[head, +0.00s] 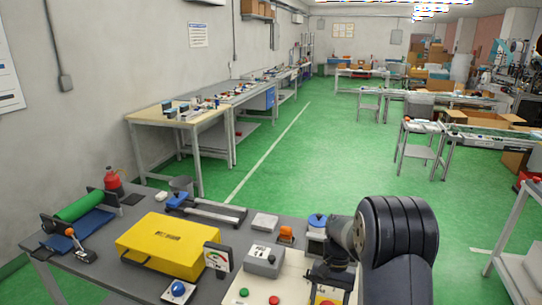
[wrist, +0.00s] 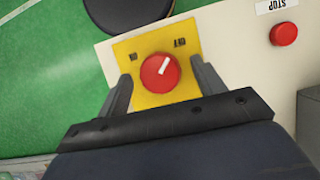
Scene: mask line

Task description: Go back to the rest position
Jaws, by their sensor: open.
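My gripper (wrist: 160,76) is open in the wrist view, with one finger on each side of a red rotary knob (wrist: 152,78). The frames do not show clearly whether the fingers touch the knob. The knob sits on a yellow plate (wrist: 142,48) with two small upside-down labels. Its white mark points up and right, toward the right label. In the head view my gripper (head: 330,278) is low at the front edge of the bench, over the pale panel (head: 290,290), and partly hides the knob.
A red STOP button (wrist: 284,34) is right of the knob. Green floor beyond is open.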

